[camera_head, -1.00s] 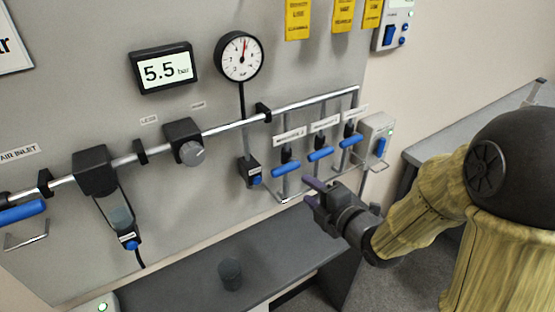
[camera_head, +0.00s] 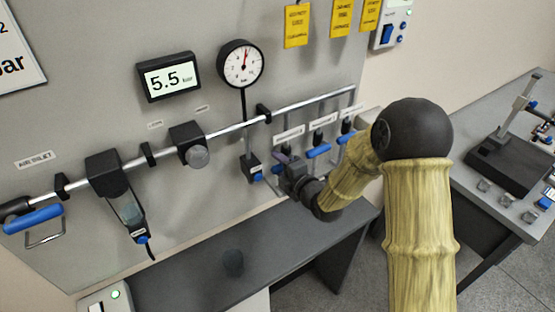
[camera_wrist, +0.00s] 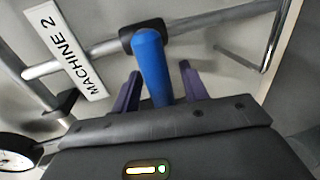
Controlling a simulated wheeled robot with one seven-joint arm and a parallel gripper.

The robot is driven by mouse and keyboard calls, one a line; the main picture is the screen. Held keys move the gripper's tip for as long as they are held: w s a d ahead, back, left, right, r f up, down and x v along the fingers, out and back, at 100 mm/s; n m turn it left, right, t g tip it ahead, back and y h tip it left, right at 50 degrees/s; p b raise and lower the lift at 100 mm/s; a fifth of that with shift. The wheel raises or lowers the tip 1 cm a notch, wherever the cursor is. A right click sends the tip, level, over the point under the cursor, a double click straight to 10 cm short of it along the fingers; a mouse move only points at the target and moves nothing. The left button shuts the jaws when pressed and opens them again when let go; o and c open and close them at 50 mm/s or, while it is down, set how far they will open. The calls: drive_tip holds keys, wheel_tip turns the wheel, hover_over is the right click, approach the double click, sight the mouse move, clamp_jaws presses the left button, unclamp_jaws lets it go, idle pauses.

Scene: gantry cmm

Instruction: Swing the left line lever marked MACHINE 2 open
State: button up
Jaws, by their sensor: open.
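The blue MACHINE 2 lever (camera_wrist: 151,65) stands in the wrist view between the two purple fingers of my gripper (camera_wrist: 160,85). The fingers are open, with a gap on each side of the lever. The lever's near end is hidden by the gripper body. Its black valve body (camera_wrist: 140,32) sits on a metal pipe, beside the white MACHINE 2 label (camera_wrist: 68,50). In the head view my gripper (camera_head: 284,160) is at the leftmost of the three line levers and mostly hides that lever. Its label (camera_head: 288,134) shows above.
The middle blue lever (camera_head: 318,151) and the right blue lever (camera_head: 346,137) are close on the right. A blue-ended black fitting (camera_head: 252,167) hangs close on the left. A dark bench (camera_head: 190,280) runs below the panel. The gauge (camera_head: 241,63) hangs above.

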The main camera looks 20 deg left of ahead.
drive_tip(key=shift+w+a+f, duration=0.15)
drive_tip(key=shift+w+a, duration=0.25)
drive_tip(key=shift+a, duration=0.15)
clamp_jaws()
